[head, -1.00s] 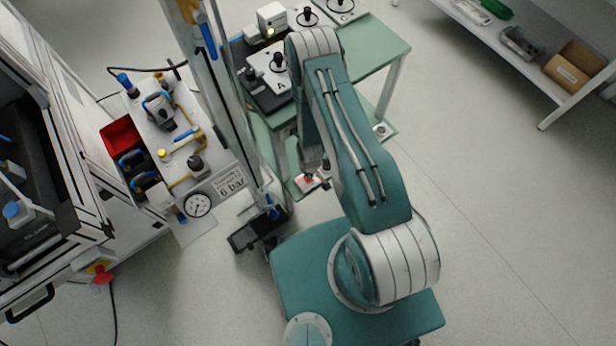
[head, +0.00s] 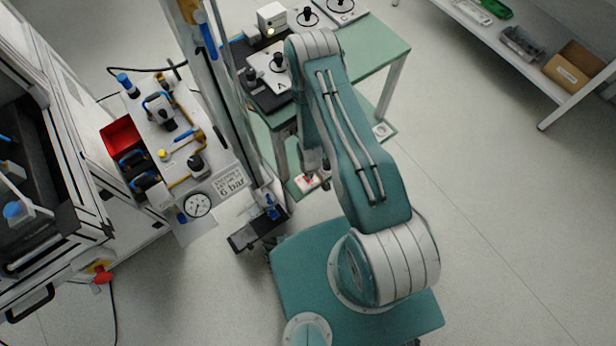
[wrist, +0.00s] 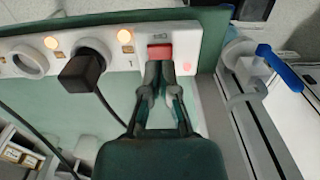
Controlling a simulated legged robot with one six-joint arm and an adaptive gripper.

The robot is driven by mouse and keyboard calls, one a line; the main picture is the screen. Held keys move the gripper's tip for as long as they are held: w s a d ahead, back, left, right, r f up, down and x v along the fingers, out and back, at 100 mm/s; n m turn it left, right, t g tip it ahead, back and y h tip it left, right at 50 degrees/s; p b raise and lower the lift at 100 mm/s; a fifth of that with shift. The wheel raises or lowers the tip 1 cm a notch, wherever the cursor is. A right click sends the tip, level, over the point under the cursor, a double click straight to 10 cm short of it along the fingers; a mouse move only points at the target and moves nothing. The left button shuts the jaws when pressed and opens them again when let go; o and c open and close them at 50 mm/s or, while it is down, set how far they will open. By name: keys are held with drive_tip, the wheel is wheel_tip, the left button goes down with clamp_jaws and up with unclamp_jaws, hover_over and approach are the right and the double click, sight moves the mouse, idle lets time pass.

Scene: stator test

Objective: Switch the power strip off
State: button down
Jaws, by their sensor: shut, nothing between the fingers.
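The white power strip (wrist: 190,41) runs across the top of the wrist view, with round sockets and glowing orange lamps. A black plug (wrist: 80,72) sits in one socket, and its cable hangs down. The red rocker switch (wrist: 160,51) is near the strip's right end; which way it is tipped I cannot tell. My gripper (wrist: 163,68) is shut and empty, its fingertips just below the switch; I cannot tell whether they touch it. In the head view the strip (head: 308,183) shows small and pale low under the green table, partly hidden by my arm.
A blue-handled valve (wrist: 280,68) is right of the strip. In the head view, the green table (head: 375,52) carries instruments. A machine frame with a pressure gauge (head: 198,205) stands left. A grey shelf (head: 545,85) is at upper right. Floor between is clear.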

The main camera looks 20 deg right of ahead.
drive_tip(key=shift+f, duration=1.1)
idle(0.6)
drive_tip(key=shift+r, duration=3.55)
drive_tip(key=shift+s, duration=0.1)
